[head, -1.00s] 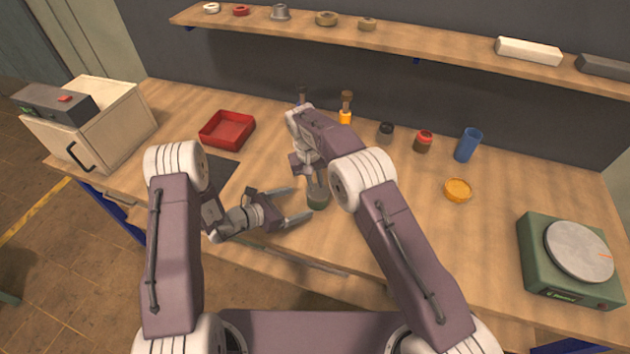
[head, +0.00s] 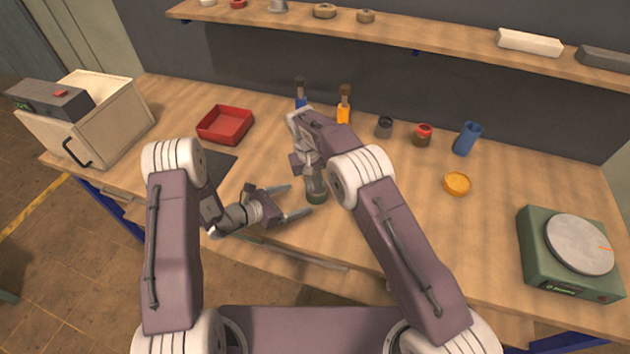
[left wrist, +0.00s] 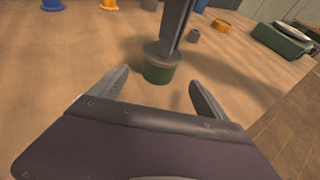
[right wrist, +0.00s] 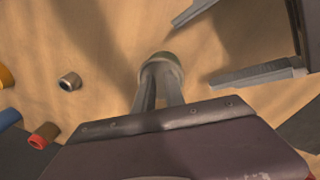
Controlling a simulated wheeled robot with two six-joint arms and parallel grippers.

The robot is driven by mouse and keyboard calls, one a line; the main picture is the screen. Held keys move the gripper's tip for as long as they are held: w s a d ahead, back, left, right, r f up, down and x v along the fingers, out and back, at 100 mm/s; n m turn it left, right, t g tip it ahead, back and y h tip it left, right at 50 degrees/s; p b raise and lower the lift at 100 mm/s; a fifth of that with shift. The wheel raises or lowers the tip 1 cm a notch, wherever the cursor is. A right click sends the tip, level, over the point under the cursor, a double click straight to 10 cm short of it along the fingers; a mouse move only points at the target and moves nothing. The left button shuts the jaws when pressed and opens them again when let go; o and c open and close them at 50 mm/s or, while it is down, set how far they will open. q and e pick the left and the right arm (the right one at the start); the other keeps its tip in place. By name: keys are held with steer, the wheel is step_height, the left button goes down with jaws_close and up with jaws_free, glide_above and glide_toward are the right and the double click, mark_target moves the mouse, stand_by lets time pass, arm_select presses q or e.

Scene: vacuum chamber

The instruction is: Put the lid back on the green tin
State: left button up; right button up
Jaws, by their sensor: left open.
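The green tin (head: 316,198) stands upright on the bench in front of me; it also shows in the left wrist view (left wrist: 158,73). The grey lid (left wrist: 160,52) is at the tin's top, lined up with it and seeming to touch; I cannot tell whether it is fully seated. My right gripper (right wrist: 160,85) points down from above, shut on the lid, and hides part of it. My left gripper (head: 301,200) is open and low over the bench, left of the tin. In the left wrist view the tin stands between and just beyond its fingertips.
A red tray (head: 225,124) and a cream box (head: 97,118) stand at left. Behind are an orange-based tool (head: 344,112), dark jar (head: 384,126), red-topped jar (head: 422,135) and blue cup (head: 467,139). An orange dish (head: 457,183) and green scale (head: 565,255) stand at right.

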steer(key=r+p, duration=0.6)
steer(key=shift+s+a+r, duration=0.15)
steer(key=shift+s+a, duration=0.1)
steer(key=shift+a, duration=0.1)
steer(key=shift+f, duration=0.2)
steer(key=shift+w, duration=0.1)
